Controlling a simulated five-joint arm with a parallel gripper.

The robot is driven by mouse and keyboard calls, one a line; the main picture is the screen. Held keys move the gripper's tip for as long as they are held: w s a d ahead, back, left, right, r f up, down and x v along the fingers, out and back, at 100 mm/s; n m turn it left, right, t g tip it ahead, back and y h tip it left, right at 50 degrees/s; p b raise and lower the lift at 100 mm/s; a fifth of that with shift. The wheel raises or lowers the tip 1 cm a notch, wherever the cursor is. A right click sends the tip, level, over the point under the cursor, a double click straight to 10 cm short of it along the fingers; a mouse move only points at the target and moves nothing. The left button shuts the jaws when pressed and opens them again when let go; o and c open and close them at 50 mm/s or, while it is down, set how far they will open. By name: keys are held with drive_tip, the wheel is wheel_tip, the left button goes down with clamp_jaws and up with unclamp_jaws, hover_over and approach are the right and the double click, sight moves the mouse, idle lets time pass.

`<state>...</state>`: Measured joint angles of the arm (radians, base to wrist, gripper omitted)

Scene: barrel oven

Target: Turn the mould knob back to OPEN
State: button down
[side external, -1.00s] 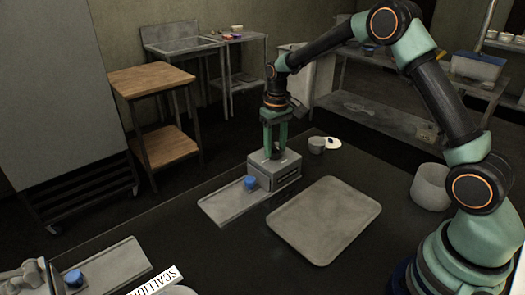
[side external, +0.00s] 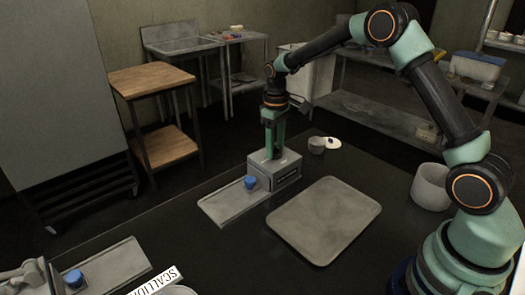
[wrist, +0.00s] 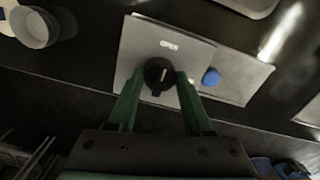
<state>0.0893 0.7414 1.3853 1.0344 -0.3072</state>
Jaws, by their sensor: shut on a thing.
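The mould knob (wrist: 158,75) is round and black with a pale pointer line, on top of a grey box (wrist: 190,58). The pale word OPEN is printed on the box just beyond the knob in the wrist view, and the pointer line runs roughly toward it, tilted slightly. My gripper (wrist: 159,77) has one green finger on each side of the knob and is shut on it. In the side external view my gripper (side external: 273,156) points straight down onto the box (side external: 277,170); its fingers hide the knob there.
A blue cap-like piece (side external: 250,182) sits on the grey tray (side external: 222,207) left of the box. A flat board (side external: 325,220) lies in front. A small cup (side external: 317,145) and a larger bowl (side external: 430,187) stand to the right. Dark tabletop is clear between them.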

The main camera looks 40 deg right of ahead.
drive_tip(key=shift+c, duration=1.5)
unclamp_jaws()
drive_tip(key=shift+s+d+f, duration=0.2)
drive_tip(key=shift+d, duration=0.05)
drive_tip(key=shift+w+r, duration=0.1)
drive_tip(key=shift+a+r, duration=0.1)
drive_tip(key=shift+r, duration=0.3)
wheel_tip(320, 180, up, 11)
drive_tip(key=shift+w+r, duration=0.15)
